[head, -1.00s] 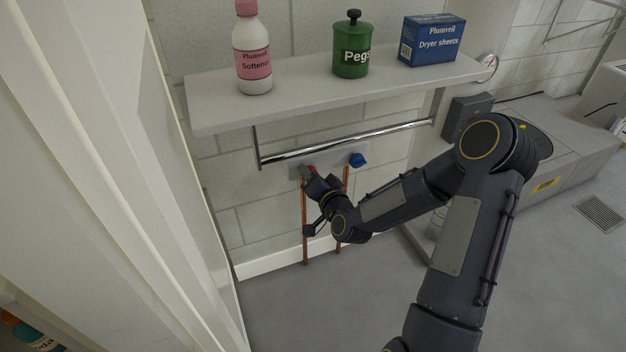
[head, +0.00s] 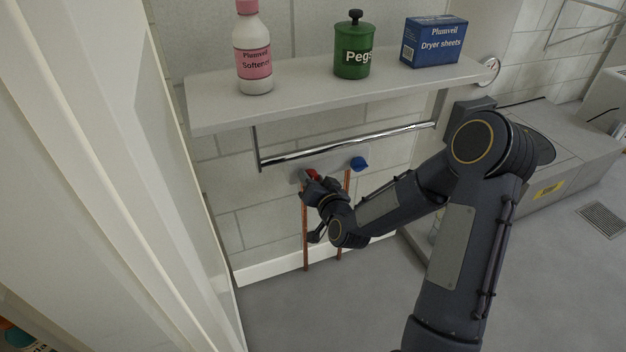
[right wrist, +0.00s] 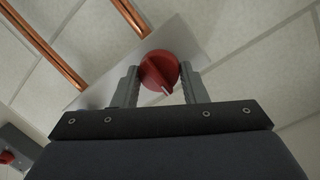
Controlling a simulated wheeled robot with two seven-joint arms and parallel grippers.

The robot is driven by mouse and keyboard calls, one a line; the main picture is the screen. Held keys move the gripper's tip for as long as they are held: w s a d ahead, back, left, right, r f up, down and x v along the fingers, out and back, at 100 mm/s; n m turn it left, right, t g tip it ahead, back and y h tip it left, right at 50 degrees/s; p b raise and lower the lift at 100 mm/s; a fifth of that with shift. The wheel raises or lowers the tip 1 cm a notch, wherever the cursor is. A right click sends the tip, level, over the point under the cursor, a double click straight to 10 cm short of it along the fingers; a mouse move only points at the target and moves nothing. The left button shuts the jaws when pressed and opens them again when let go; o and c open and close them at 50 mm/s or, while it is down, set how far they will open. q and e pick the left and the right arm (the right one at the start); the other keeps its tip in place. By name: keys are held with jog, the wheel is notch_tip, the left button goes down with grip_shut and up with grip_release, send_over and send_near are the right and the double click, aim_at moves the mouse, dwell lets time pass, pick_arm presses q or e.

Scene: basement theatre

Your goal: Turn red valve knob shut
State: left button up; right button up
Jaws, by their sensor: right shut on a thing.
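The red valve knob (head: 313,174) sits on a pale wall plate (head: 335,163) below the chrome rail, above a copper pipe. My right gripper (head: 311,184) is at the knob from below and hides part of it. In the right wrist view the round red knob (right wrist: 158,70) sits between the two grey fingers of my right gripper (right wrist: 160,84), which are shut on it. A raised ridge with a pale tip crosses the knob and points down and slightly right in that view. My left gripper is not in view.
A blue knob (head: 359,163) is to the right on the same plate. The chrome rail (head: 345,146) and shelf (head: 310,91) are above, with a softener bottle (head: 254,50), pegs canister (head: 353,50) and dryer sheets box (head: 434,42). A white panel (head: 130,130) stands left.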

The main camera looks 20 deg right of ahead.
jog(key=o, duration=1)
jog(key=shift+f, duration=0.1)
jog(key=shift+c, duration=0.2)
jog(key=s+r+p, duration=0.1)
jog(key=s, duration=0.6)
jog(key=shift+s+a+r, duration=0.15)
jog(key=shift+s+a, duration=0.05)
jog(key=shift+s, duration=0.2)
jog(key=s+a+r+n+g+y, duration=0.2)
jog(key=s+r+g, duration=0.1)
jog(key=s, duration=0.6)
jog(key=s+a+r+n+g+y, duration=0.15)
jog(key=s+g, duration=0.25)
jog(key=s, duration=0.4)
jog(key=s+a+r+n+g+y, duration=0.1)
jog(key=s+a+r+n+g, duration=0.15)
jog(key=s, duration=0.65)
notch_tip(320, 180, up, 37)
jog(key=g+p, duration=0.1)
jog(key=p, duration=3.6)
jog(key=shift+w+a, duration=0.25)
